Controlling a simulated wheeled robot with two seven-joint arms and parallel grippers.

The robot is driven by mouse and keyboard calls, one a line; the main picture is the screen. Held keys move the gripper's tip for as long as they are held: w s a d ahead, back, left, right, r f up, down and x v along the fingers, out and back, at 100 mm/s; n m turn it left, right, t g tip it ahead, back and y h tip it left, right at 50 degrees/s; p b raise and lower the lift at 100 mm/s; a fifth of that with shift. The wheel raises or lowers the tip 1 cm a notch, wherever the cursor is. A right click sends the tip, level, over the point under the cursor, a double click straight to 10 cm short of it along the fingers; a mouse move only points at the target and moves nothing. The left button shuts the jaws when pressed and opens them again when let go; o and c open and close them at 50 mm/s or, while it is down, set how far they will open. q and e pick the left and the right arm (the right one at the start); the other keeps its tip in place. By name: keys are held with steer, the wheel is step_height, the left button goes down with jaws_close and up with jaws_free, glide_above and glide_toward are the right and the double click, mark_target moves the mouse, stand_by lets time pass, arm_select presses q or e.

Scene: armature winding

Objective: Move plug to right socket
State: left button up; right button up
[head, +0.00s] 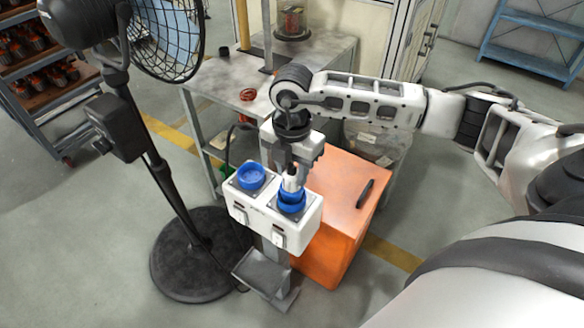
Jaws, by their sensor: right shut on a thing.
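A white socket box (265,216) on a grey post has two blue round sockets side by side. The left socket (251,177) is empty and faces up. The right socket (290,208) has the pale plug (291,184) upright at its mouth. My right gripper (292,164) points down from above and is shut on the plug's upper part. The gripper hides part of the plug, and I cannot tell how deep the plug sits in the socket. My left gripper is not in view.
A black pedestal fan (165,190) stands at the left, its round base near the post. An orange cabinet (340,205) stands behind and right of the sockets. A grey metal table (235,75) is behind. A shelf of parts (40,60) is far left. Open floor lies front left.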

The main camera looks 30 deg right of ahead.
steer(key=shift+f+b, duration=0.45)
steer(key=shift+f, duration=0.15)
steer(key=o, duration=0.7)
steer(key=shift+o, duration=0.2)
